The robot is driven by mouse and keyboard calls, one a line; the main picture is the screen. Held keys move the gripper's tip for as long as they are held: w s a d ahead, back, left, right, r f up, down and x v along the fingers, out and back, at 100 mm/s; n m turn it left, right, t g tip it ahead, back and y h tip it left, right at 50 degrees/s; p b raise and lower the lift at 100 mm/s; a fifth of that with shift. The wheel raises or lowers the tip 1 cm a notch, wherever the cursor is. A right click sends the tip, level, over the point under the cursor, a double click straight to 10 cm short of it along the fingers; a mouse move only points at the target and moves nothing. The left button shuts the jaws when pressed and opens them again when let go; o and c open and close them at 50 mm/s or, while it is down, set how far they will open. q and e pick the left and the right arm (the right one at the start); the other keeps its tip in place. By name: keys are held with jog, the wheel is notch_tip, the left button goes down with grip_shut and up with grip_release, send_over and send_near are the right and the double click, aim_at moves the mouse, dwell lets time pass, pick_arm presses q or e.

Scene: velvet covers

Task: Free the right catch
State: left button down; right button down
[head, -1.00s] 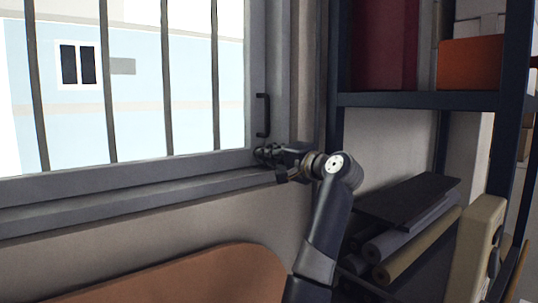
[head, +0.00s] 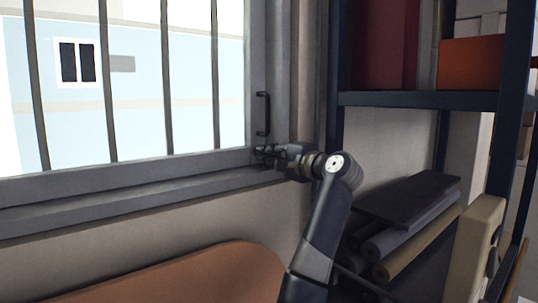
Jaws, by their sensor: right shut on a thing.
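A barred window (head: 130,174) with a grey frame fills the left of the head view. A black upright handle (head: 262,114) sits on the right side of its frame. My right gripper (head: 262,153) is at the lower right corner of the window frame, just below the handle. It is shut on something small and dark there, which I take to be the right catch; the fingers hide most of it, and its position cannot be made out. My left gripper is not in view.
A dark shelf unit (head: 418,99) stands to the right, with an orange box (head: 471,63) on it. Rolled material (head: 415,245) lies low beside my right arm. A brown rounded surface (head: 190,278) is below the window.

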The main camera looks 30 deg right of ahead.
jog(key=c, duration=1.7)
grip_release()
jog(key=shift+d, duration=0.15)
jog(key=shift+s, duration=0.15)
jog(key=s, duration=0.8)
jog(key=s+d, duration=0.1)
jog(key=s, duration=0.2)
jog(key=shift+s, duration=0.4)
jog(key=shift+f, duration=0.15)
